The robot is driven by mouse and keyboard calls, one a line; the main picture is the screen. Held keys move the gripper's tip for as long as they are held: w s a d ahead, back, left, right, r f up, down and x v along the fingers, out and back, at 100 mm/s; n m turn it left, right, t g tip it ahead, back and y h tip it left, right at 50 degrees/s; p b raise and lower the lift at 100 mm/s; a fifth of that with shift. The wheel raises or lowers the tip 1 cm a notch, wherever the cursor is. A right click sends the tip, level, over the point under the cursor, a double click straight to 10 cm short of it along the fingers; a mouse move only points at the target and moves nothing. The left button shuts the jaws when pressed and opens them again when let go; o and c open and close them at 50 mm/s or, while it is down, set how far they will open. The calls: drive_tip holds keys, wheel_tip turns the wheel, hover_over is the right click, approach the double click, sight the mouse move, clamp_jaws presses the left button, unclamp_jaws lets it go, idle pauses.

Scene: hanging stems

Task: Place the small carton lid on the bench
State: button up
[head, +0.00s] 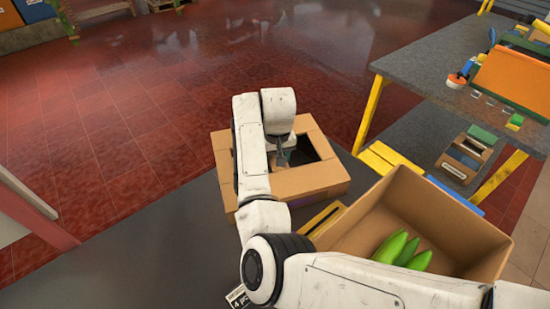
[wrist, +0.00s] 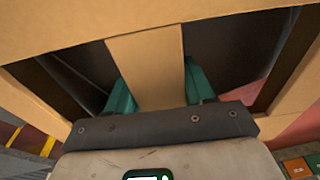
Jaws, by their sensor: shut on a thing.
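The small carton lid (head: 312,181) is a tan cardboard frame with an opening and a middle strip. My gripper (head: 291,158) reaches down into it from above. In the wrist view, the teal fingers of my gripper (wrist: 155,88) are shut on the middle strip of the lid (wrist: 147,62), one on each side. My arm hides the lid's left part in the head view. The dark grey bench (head: 150,252) lies below and in front of the lid. I cannot tell whether the lid touches it.
An open cardboard carton (head: 462,221) with green, banana-like produce (head: 402,250) stands just right of the lid. A yellow-edged slot or strip (head: 325,219) lies between them. A grey table (head: 440,66) with yellow legs stands at right. The bench's left part is clear.

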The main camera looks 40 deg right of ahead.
drive_tip(key=shift+f, duration=0.1)
drive_tip(key=o, duration=1.3)
drive_tip(key=r, duration=0.4)
drive_tip(key=s+r+b, duration=0.1)
drive_tip(key=r, duration=0.7)
drive_tip(key=shift+s+a+r, duration=0.1)
drive_tip(key=shift+s+a, duration=0.1)
drive_tip(key=shift+a, duration=0.1)
